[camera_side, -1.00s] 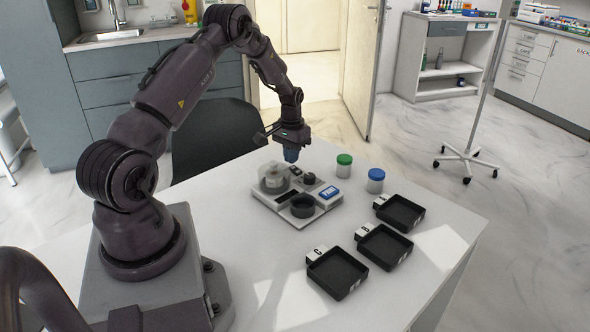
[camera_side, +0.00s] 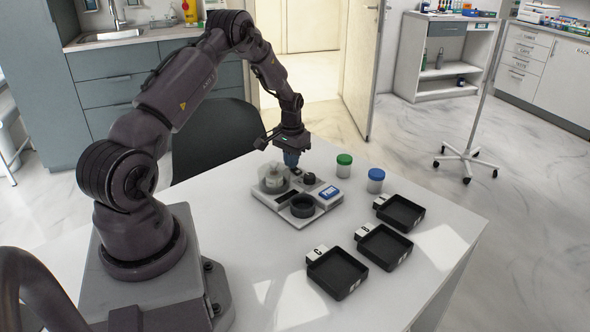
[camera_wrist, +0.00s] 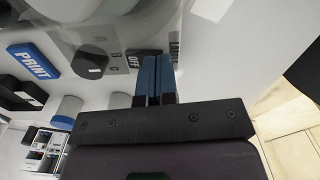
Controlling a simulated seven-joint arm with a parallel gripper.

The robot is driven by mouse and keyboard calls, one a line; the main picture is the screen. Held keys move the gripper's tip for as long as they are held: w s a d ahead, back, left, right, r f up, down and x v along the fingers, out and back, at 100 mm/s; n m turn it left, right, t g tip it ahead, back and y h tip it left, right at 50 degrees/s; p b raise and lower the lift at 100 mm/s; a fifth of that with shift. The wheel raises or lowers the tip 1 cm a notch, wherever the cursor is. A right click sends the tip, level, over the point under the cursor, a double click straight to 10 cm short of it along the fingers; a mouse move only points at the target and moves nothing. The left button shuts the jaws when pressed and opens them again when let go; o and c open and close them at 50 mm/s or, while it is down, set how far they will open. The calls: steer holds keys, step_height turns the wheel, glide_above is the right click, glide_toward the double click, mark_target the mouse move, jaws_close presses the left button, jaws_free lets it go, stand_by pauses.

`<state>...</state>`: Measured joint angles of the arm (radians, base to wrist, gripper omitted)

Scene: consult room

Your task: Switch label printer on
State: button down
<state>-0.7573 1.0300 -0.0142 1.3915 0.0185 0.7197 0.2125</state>
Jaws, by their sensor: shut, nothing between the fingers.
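The label printer (camera_side: 272,204) is a pale, flat unit on the white table, with a clear round cover over a roll, dark round parts and a blue button. In the wrist view, the blue PRINT button (camera_wrist: 33,61) is at the left. A dark rocker switch (camera_wrist: 134,62) marked OFF lies at the fingertips. My gripper (camera_side: 292,164) is over the printer's back edge, pointing down. In the wrist view, its blue fingers (camera_wrist: 156,60) are shut together and empty, and partly cover the switch area. I cannot tell whether they touch it.
A green-lidded jar (camera_side: 344,165) and a blue-lidded jar (camera_side: 376,181) stand right of the printer. Black trays, including one marked C (camera_side: 337,274), lie toward the front right. The table front (camera_side: 250,285) is clear. A dark chair (camera_side: 212,135) stands behind.

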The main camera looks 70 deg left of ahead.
steer(key=shift+f, duration=0.15)
steer(key=shift+r, duration=3.55)
